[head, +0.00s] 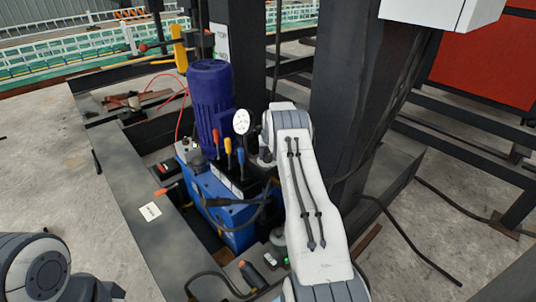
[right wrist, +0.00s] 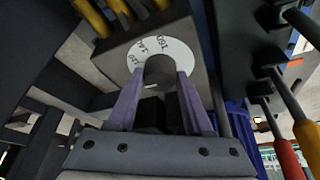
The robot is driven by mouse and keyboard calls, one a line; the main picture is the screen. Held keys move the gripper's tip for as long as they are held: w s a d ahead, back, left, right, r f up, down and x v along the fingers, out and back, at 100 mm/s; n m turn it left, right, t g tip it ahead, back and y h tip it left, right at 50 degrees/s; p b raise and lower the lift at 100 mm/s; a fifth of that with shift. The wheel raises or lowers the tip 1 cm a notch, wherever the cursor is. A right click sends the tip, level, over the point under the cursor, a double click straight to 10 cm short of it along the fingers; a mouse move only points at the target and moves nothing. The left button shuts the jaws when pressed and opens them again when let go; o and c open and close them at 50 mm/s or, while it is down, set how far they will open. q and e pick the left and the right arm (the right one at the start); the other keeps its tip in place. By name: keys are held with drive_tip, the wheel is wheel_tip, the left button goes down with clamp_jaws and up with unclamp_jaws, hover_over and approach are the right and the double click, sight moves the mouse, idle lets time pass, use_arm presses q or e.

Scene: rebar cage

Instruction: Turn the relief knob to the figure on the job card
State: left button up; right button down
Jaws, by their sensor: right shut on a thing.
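The relief knob (right wrist: 160,68) is a dark round knob in front of a white dial plate (right wrist: 178,45) with printed marks, on a grey block. In the head view, my right arm hides most of this gripper and the knob. A white card with small print (head: 150,211) lies on the dark beam at left, and a white sheet (head: 220,42) is on the column. Which is the job card, I cannot tell. My left gripper is out of view.
The blue hydraulic tank (head: 222,203) carries a purple-blue motor (head: 210,95), a round white gauge (head: 242,122) and levers with coloured handles (head: 228,150). Dark steel columns (head: 345,90) stand close behind my right arm. Cables run around the unit.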

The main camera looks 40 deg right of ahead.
drive_tip(key=m+h, duration=0.1)
drive_tip(key=m, duration=0.2)
drive_tip(key=shift+w+a+b, duration=0.1)
drive_tip(key=shift+b, duration=0.25)
drive_tip(key=m+g+h+b, duration=0.1)
drive_tip(key=m, duration=0.2)
drive_tip(key=shift+w+b, duration=0.1)
drive_tip(key=shift+b, duration=0.3)
drive_tip(key=shift+m+g+b, duration=0.5)
drive_tip(key=shift+m+g, duration=0.1)
drive_tip(key=shift+m, duration=0.5)
drive_tip(key=shift+c, duration=1.5)
unclamp_jaws()
